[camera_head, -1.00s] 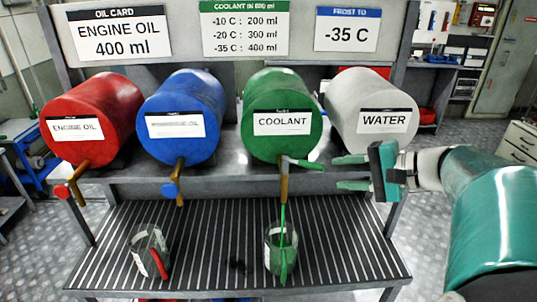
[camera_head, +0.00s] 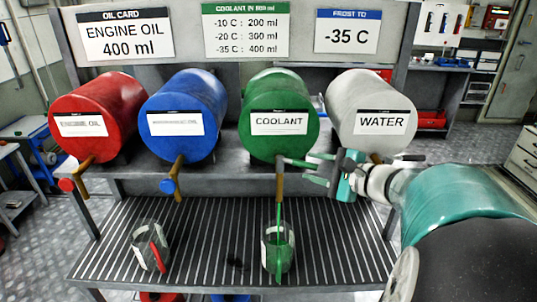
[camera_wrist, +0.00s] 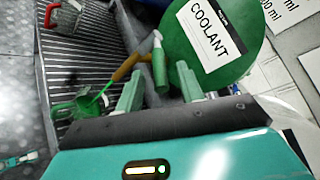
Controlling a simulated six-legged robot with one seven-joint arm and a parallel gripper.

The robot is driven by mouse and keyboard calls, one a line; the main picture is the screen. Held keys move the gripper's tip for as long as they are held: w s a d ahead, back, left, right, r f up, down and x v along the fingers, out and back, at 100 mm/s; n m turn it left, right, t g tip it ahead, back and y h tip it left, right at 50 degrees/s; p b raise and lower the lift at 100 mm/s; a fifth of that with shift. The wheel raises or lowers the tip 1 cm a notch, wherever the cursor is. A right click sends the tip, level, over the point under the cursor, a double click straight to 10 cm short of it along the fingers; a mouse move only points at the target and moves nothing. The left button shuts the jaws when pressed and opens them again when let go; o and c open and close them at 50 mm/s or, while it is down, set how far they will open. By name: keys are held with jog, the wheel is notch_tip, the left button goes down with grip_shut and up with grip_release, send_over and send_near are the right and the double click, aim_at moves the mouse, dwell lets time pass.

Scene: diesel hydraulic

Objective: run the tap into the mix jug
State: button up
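The mix jug (camera_head: 264,252), a clear jug with a green handle, stands on the slatted rack below the green coolant drum (camera_head: 264,95). Green liquid (camera_head: 279,214) runs from the coolant tap (camera_head: 280,183) into it. The stream also shows in the wrist view (camera_wrist: 102,91). The tap's green lever (camera_head: 294,163) points right, toward my gripper (camera_head: 311,170). In the wrist view, my gripper (camera_wrist: 158,88) is open, and the lever (camera_wrist: 158,66) lies between and just beyond its fingertips. I see no clear contact. The liquid level in the jug is hard to read.
Red engine oil (camera_head: 98,105), blue (camera_head: 183,105) and white water (camera_head: 368,100) drums stand on the shelf. The water tap is mostly hidden behind my gripper. A second jug with a red handle (camera_head: 148,245) stands at the rack's left. Signs (camera_head: 246,28) hang above.

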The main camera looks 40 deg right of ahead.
jog(key=shift+x, duration=1.7)
grip_shut()
jog(key=shift+w+d+n+g+y, duration=0.3)
jog(key=shift+n+g+y, duration=0.15)
jog(key=shift+n+y, duration=0.5)
jog(key=shift+w+d+n+g+y, duration=0.35)
jog(key=shift+n+g+y, duration=0.25)
jog(key=shift+y, duration=0.5)
jog(key=shift+w+d+n+g+y, duration=0.2)
jog(key=shift+d+n+g+y, duration=0.15)
jog(key=shift+n+y, duration=0.65)
